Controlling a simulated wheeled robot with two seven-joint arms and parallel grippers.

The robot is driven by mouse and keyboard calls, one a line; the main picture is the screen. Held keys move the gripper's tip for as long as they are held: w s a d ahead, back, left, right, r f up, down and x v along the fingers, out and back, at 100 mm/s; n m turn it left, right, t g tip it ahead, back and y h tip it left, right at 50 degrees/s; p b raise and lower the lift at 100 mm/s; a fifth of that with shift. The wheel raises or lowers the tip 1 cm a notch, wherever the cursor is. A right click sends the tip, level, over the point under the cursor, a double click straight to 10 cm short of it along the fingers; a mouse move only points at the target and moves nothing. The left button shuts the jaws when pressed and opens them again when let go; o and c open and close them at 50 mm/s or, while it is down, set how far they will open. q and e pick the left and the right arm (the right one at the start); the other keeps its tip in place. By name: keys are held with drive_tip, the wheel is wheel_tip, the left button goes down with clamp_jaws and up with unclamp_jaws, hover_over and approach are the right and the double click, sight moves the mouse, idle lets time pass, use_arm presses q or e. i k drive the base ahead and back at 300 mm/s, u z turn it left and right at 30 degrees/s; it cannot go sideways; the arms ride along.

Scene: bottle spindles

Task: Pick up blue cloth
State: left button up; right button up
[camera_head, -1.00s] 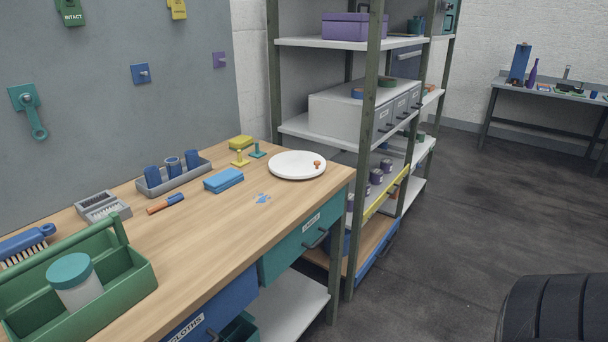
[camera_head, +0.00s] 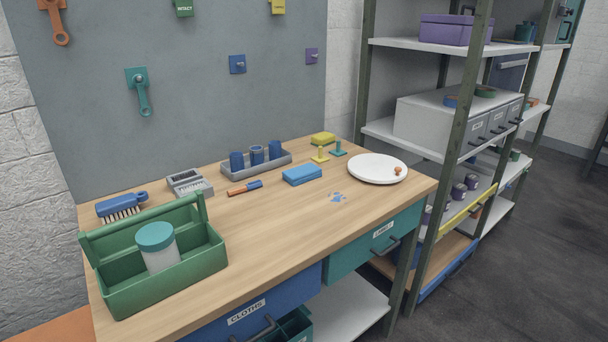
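A flat blue block-like item (camera_head: 302,175) lies on the wooden workbench, right of the middle. It may be a folded blue cloth or a sponge; I cannot tell which. A blue drawer labelled CLOTHS (camera_head: 250,308) is in the bench front and looks shut; its inside is hidden. Neither of my grippers is in view.
On the workbench (camera_head: 270,240) stand a green caddy (camera_head: 200,262) with a lidded jar (camera_head: 158,248), a blue brush (camera_head: 122,206), a grey tray of blue cups (camera_head: 257,160), a screwdriver (camera_head: 245,188) and a white plate (camera_head: 377,168). Shelving (camera_head: 455,150) stands to the right.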

sight(295, 176)
drive_tip(key=z, duration=1.65)
drive_tip(key=i, duration=3.7)
drive_tip(key=u, duration=4.95)
drive_tip(key=i, duration=0.35)
drive_tip(key=u, duration=0.05)
